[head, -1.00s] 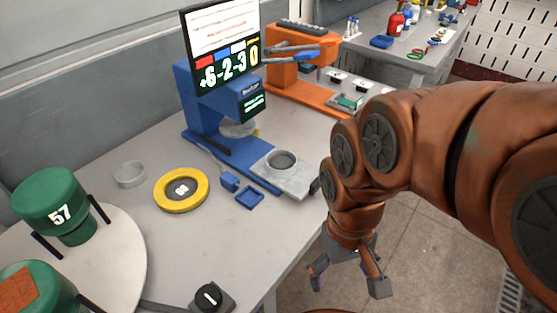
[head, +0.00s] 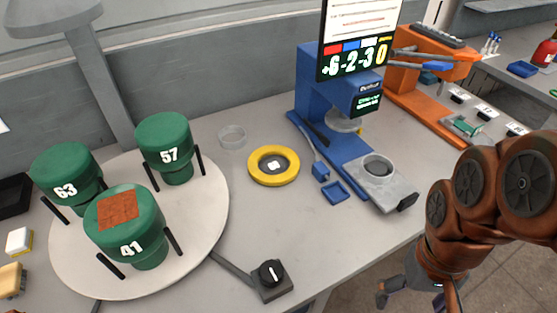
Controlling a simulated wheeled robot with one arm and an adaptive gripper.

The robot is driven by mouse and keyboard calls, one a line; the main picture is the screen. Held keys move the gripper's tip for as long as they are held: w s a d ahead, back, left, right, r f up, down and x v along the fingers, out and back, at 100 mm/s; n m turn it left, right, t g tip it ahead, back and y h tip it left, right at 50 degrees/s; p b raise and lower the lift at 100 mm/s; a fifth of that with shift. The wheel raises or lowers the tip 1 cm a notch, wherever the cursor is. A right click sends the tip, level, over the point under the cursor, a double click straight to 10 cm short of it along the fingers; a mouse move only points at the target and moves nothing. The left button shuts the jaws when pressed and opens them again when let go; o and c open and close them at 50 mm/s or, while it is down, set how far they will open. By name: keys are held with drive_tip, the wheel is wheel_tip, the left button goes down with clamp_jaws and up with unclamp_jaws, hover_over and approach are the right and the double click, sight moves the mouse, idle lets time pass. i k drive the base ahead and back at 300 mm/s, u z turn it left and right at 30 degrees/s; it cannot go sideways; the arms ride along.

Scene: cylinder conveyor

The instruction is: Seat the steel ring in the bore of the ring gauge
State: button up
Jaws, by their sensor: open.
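A pale grey ring (head: 232,137), which looks like the steel ring, lies on the bench near the wall. A thick yellow ring (head: 257,178) with a dark middle and a white mark lies to its right and nearer; it may be the ring gauge. A grey block (head: 400,190) with a round, dark-centred recess sits at the front of the blue press; I cannot tell for sure which of these two is the gauge. My gripper (head: 410,297) hangs at the lower right, beyond the bench's front edge, open, empty and partly cut off by the frame.
A white round table (head: 205,230) with green numbered drums stands at the left. The blue press (head: 320,90) with a screen stands at the back; a small blue tray (head: 335,193) lies beside it. A black knob (head: 271,273) sits at the front edge. An orange machine (head: 425,100) stands farther right.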

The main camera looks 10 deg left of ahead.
sight(269, 166)
drive_tip(key=u, duration=2.85)
drive_tip(key=k, duration=1)
drive_tip(key=z, duration=0.95)
drive_tip(key=i, duration=0.5)
drive_tip(key=z, duration=0.05)
